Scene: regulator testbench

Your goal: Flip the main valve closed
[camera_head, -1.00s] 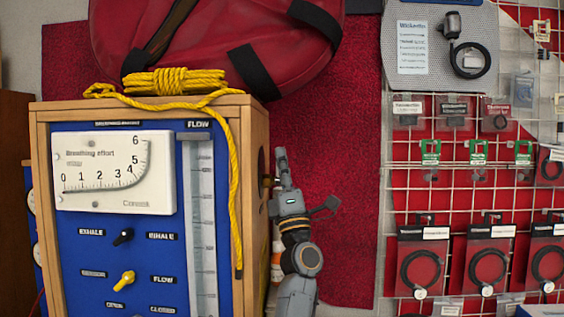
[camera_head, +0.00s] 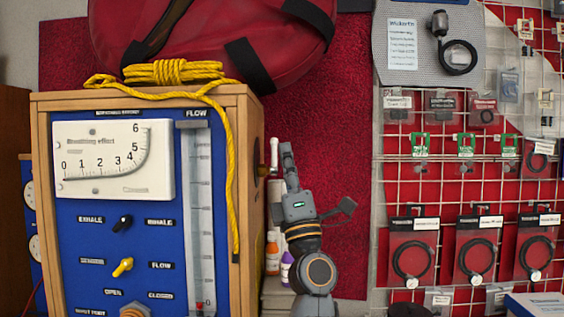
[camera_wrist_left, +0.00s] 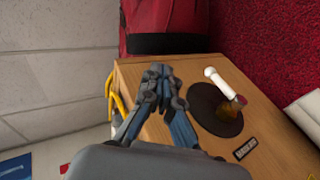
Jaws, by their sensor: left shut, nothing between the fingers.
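The main valve shows best in the left wrist view: a white-tipped lever (camera_wrist_left: 219,80) on a brassy fitting over a dark round plate (camera_wrist_left: 212,108), on the wooden side of the test box. In the head view the white lever end (camera_head: 274,154) stands up just right of the box. My left gripper (camera_head: 287,149) is beside it on the right, pointing up, its fingers shut and empty. In the left wrist view the fingertips (camera_wrist_left: 157,73) are over the box side, left of the lever; I cannot tell whether they touch anything. My right gripper is not in view.
The test box (camera_head: 242,280) has a blue front with a gauge (camera_head: 113,160) and knobs. Yellow rope (camera_head: 174,72) lies on top and hangs down its front. Small bottles (camera_head: 286,270) stand behind my left arm. A wire rack (camera_head: 465,190) with packaged parts is on the right.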

